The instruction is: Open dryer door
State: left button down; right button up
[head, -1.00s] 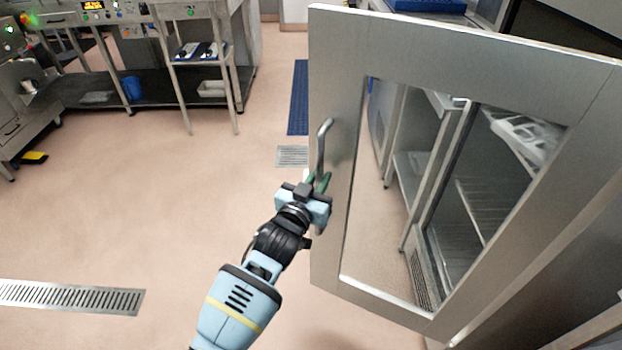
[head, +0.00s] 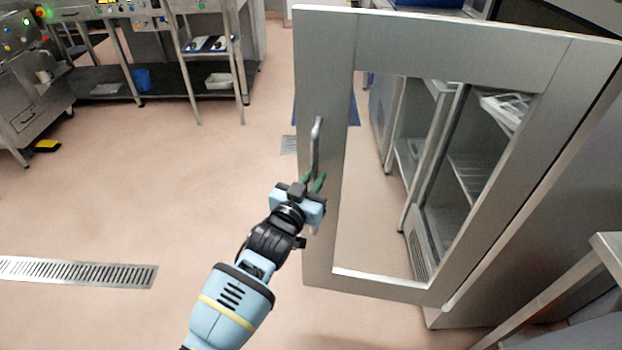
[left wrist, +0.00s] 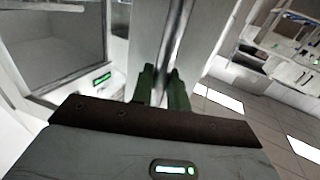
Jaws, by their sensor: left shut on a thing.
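The dryer door (head: 322,60) is a grey metal frame around a large glass pane, and it stands swung open toward me on the right of the head view. Its upright bar handle (head: 316,145) is on the left part of the frame. My left gripper (head: 314,184) is shut on the handle's lower half with its green fingertips. The left wrist view shows the handle (left wrist: 178,45) running between the two green fingers (left wrist: 163,88). My right gripper is in neither view.
Wire shelves (head: 468,178) show through the glass. A steel bench (head: 218,42) with a lower shelf stands at the back left. A floor drain (head: 80,272) lies at left. A metal frame (head: 560,295) is at lower right.

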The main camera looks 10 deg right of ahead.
pick_arm(q)
jog(key=shift+s, duration=0.25)
jog(key=shift+d, duration=0.1)
jog(key=c, duration=1.5)
grip_release()
jog(key=shift+o, duration=0.2)
jog(key=v, duration=0.7)
jog(key=shift+s+a+p, duration=0.25)
jog(key=shift+s+p, duration=0.05)
jog(key=shift+p, duration=0.1)
